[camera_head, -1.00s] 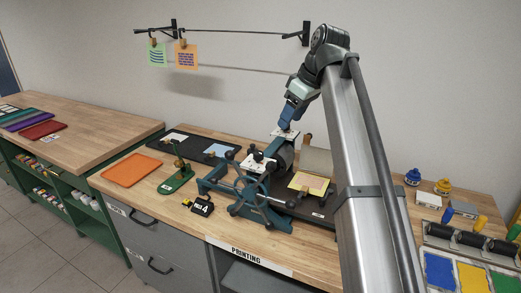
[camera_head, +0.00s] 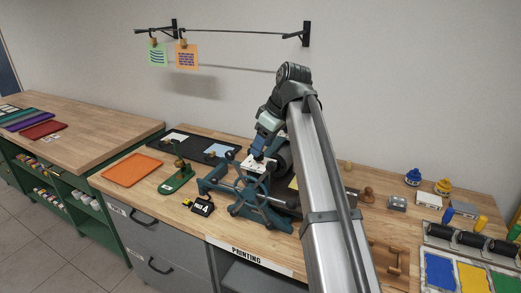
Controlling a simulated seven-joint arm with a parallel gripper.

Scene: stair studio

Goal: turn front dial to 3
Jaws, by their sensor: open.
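The teal printing press (camera_head: 268,215) with its spoked hand wheel stands on the printing bench. On top of its near side is a pale plate (camera_head: 248,165) with small dark parts, where the front dial seems to be. The dial's number is too small to read. My gripper (camera_head: 258,156) points down, open, at this near plate. I cannot tell whether its fingers touch or surround the dial. My arm hides the rear of the press and the far dial.
Prints hang on the wall line above.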

